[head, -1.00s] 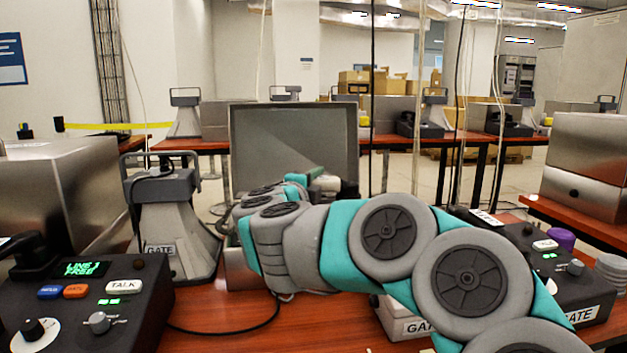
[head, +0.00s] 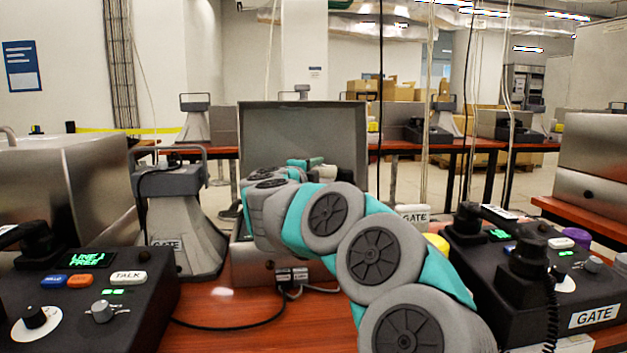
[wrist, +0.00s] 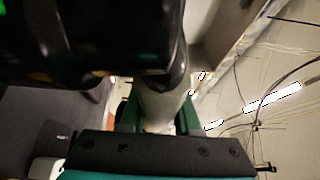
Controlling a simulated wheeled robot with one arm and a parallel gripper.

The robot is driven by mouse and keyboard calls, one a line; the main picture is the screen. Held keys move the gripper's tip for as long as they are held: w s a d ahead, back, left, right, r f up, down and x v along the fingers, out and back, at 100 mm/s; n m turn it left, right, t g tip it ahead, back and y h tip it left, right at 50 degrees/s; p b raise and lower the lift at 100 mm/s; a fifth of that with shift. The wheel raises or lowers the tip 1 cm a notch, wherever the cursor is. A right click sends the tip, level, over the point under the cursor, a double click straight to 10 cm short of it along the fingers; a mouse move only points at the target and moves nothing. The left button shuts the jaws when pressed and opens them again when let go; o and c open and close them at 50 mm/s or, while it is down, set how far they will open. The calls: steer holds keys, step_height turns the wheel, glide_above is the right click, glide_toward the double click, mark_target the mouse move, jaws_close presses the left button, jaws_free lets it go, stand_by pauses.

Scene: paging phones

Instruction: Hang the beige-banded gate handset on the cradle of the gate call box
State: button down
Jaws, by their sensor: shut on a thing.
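My gripper (wrist: 158,118) is shut on a pale grey-beige handle, with a dark green finger on each side in the wrist view. The handle belongs to a handset (wrist: 163,100); a large black rounded part fills the upper left of that view, very close. In the head view my gripper (head: 308,163) is mostly hidden behind my arm, in front of the open grey case (head: 300,125). I cannot tell which thing bears the free cradle.
A second black console (head: 90,310) with a lit display stands at front left, beside a steel box (head: 70,190). Black cup-shaped parts (head: 530,255) and a coiled cord sit on the right console. Black cables cross the bare red table (head: 240,310).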

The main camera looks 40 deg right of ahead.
steer(key=shift+w+d+f, duration=0.55)
steer(key=shift+w+f, duration=0.15)
steer(key=shift+w, duration=0.15)
steer(key=shift+w+d+f, duration=0.55)
steer(key=shift+w+f, duration=0.15)
steer(key=shift+w, duration=0.15)
steer(key=shift+w+d+f, duration=0.55)
steer(key=shift+w+f, duration=0.15)
steer(key=shift+w, duration=0.15)
steer(key=c, duration=0.6)
jaws_free()
steer(key=shift+f, duration=0.15)
steer(key=shift+r, duration=0.25)
steer(key=v, duration=1.2)
steer(key=shift+f+b, duration=0.1)
steer(key=shift+b, duration=0.25)
